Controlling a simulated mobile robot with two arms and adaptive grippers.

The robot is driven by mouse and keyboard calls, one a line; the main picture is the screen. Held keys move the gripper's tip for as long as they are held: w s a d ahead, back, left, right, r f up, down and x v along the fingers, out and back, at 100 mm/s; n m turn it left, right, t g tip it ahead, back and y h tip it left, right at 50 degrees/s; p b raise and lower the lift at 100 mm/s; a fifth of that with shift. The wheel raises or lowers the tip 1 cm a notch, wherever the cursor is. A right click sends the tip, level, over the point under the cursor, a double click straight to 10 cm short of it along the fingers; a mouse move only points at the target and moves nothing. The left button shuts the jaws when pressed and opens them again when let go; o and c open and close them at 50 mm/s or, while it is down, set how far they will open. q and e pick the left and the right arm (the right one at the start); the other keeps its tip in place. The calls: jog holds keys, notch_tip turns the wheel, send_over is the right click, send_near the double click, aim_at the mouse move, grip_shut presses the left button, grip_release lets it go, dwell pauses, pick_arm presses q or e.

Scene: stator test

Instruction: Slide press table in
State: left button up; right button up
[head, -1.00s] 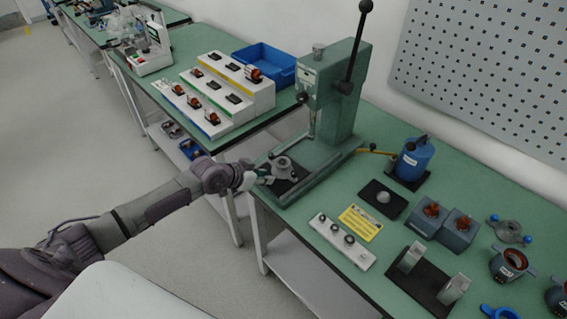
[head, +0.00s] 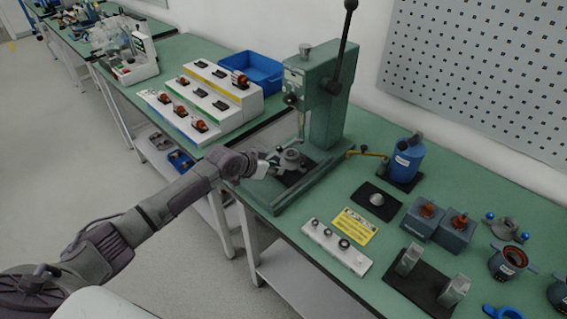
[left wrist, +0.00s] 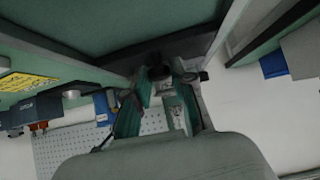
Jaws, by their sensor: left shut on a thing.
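The green arbor press (head: 328,110) stands on the bench with its long black lever raised. Its press table (head: 291,178) is a dark plate low on the base, carrying a grey round fixture (head: 291,157). The fixture sits just in front of and slightly left of the ram, close below its tip. My left gripper (head: 268,167) reaches in from the left and is shut at the near left side of the fixture; what exactly is pinched is hard to see. In the left wrist view the gripper's fingers (left wrist: 158,100) are dim. My right gripper is out of view.
To the right are a black pad with a grey dome (head: 376,199), a yellow label card (head: 355,226), a white ring holder (head: 337,246) and a blue bottle (head: 406,158). On the left bench are a white stepped rack (head: 206,98) and a blue bin (head: 249,71).

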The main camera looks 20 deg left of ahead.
aim_at(286, 161)
pick_arm(q)
jog(key=shift+w+d+b, duration=0.25)
jog(key=shift+w+b, duration=0.1)
jog(key=shift+w, duration=0.3)
jog(key=shift+w+d+b, duration=0.3)
jog(key=shift+w, duration=0.4)
jog(key=shift+w+d+b, duration=0.25)
jog(key=shift+w+b, duration=0.1)
jog(key=shift+w, duration=0.3)
jog(key=o, duration=0.5)
jog(key=shift+o, duration=0.2)
jog(key=p+v, duration=0.4)
jog(key=shift+w+d+p, duration=0.1)
jog(key=shift+p, duration=0.25)
jog(key=shift+p+v, duration=1.15)
jog(key=shift+p, duration=0.05)
jog(key=shift+f, duration=0.15)
